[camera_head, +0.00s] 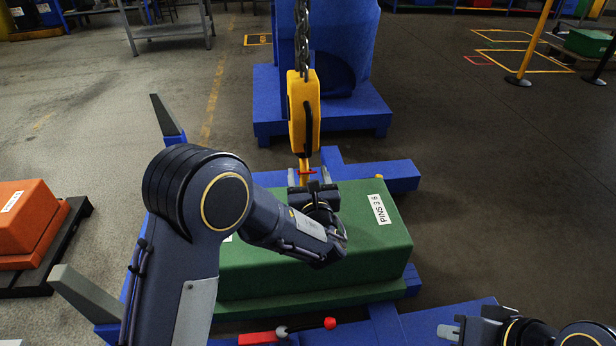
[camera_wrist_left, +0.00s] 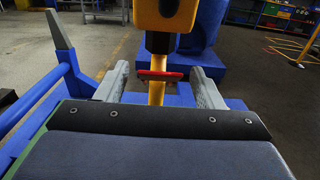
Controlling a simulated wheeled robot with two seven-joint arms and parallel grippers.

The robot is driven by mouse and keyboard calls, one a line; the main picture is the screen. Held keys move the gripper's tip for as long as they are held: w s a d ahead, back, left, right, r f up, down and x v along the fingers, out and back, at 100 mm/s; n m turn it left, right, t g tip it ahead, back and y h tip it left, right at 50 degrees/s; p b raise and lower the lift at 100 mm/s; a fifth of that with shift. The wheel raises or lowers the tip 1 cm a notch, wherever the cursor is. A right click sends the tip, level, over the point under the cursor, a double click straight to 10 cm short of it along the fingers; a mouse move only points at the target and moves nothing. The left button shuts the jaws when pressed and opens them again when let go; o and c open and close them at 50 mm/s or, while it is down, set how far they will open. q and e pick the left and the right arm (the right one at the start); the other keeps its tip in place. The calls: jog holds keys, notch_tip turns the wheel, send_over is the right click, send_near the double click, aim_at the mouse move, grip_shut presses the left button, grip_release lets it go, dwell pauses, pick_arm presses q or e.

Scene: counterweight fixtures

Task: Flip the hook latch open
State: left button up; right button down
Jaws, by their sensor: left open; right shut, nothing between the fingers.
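The yellow hook block (camera_head: 303,115) hangs from a chain above the green counterweight; its lower part shows in the left wrist view (camera_wrist_left: 165,14). The yellow hook shank (camera_wrist_left: 157,94) comes down below it. The red latch (camera_wrist_left: 160,75) lies across the shank, and in the head view it is a small red strip (camera_head: 306,172). My left gripper (camera_head: 308,178) is open, its grey fingers on either side of the shank and latch with gaps visible in the left wrist view (camera_wrist_left: 162,84). The hook's lower end is hidden by my gripper. My right gripper (camera_head: 447,331) is shut and empty at lower right.
The green counterweight (camera_head: 350,235), labelled PINS, sits in a blue frame (camera_head: 385,176) under my left arm. A blue pedestal (camera_head: 325,115) stands behind. An orange block (camera_head: 28,215) lies left.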

pick_arm(q)
grip_shut()
jog(key=r+g+p, duration=0.1)
jog(key=p, duration=0.1)
jog(key=w+r+g+p, duration=0.1)
jog(key=p, duration=0.2)
jog(key=w+r+g+p, duration=0.1)
jog(key=p, duration=0.2)
jog(key=shift+a+g+h, duration=0.25)
jog(key=shift+g+h, duration=0.05)
jog(key=shift+f+p, duration=0.15)
jog(key=shift+p, duration=0.2)
jog(key=shift+w, duration=0.1)
jog(key=shift+f, duration=0.1)
